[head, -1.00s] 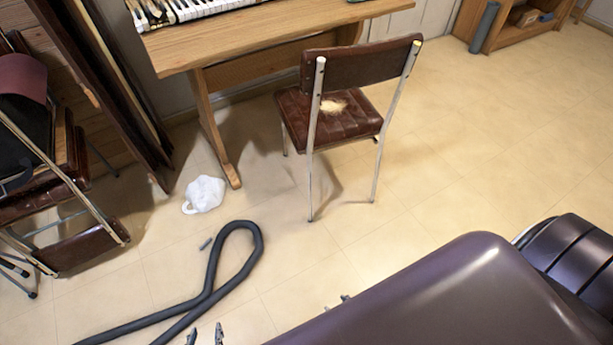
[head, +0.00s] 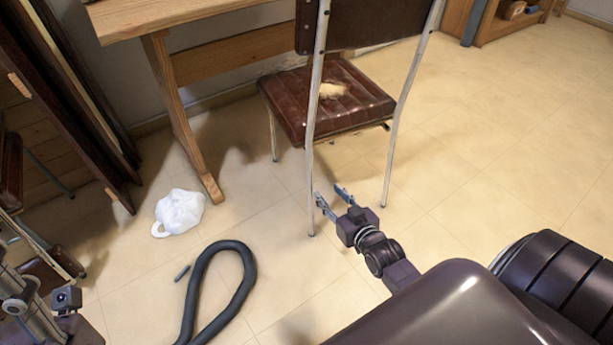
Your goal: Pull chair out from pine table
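The chair (head: 330,98) has a worn dark red-brown seat with a torn patch, a dark backrest and pale metal legs. It stands upright at the pine table (head: 172,14), its back toward me. My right gripper (head: 332,194) has its two fingers spread apart and empty. In the picture it lies between the chair's two near legs, close to the left one; I cannot tell whether it touches. My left arm (head: 48,305) shows at the lower left edge, and its fingers cannot be made out.
A white bag (head: 179,211) lies on the floor by the table leg. A black hose (head: 243,262) loops across the floor in front. Dark panels (head: 75,95) lean at the left. A wooden shelf (head: 510,22) stands at the back right. The floor right of the chair is clear.

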